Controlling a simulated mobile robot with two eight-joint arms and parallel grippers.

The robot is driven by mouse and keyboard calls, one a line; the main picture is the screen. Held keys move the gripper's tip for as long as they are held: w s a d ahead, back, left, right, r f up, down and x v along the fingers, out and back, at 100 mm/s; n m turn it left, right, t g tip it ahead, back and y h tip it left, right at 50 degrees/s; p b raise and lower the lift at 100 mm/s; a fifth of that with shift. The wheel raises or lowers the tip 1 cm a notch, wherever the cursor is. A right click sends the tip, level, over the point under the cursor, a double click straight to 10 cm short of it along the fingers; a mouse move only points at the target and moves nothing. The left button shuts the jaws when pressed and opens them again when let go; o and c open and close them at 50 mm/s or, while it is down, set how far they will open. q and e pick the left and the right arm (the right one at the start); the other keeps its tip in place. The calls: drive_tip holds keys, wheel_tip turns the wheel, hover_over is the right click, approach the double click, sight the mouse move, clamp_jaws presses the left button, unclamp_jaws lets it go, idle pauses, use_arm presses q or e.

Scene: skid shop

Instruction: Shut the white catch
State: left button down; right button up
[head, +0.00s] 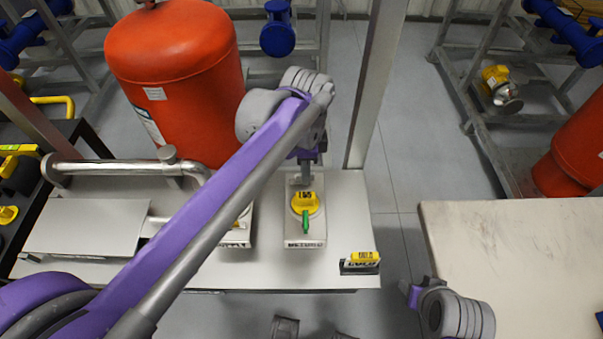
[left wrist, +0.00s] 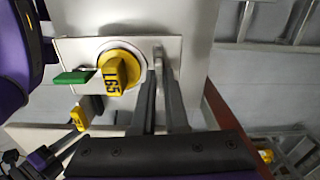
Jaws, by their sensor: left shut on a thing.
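A pale panel (head: 305,240) on the bench carries a yellow knob (head: 305,203) marked "165" and a green tab (head: 305,222). In the left wrist view the knob (left wrist: 118,73) and green tab (left wrist: 74,78) lie left of my fingers. My left gripper (head: 306,168) is at the panel's far end. In the left wrist view its two fingers (left wrist: 160,75) are close together around a small pale piece, which seems to be the white catch (left wrist: 158,56). The fingers hide much of it. Part of my right arm shows at the lower right; its fingers are unclear.
A red tank (head: 175,75) stands behind the bench (head: 348,215), with a steel pipe (head: 120,168) at left. A yellow-tagged block (head: 360,263) sits near the bench's front right corner. A second table (head: 510,250) is at right, across a floor gap.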

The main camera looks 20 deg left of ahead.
use_arm(q)
drive_tip(key=shift+n, duration=1.2)
drive_tip(key=shift+n+p, duration=0.55)
drive_tip(key=shift+n, duration=1.25)
drive_tip(key=n+p, duration=0.1)
drive_tip(key=n, duration=0.1)
drive_tip(key=shift+n, duration=0.7)
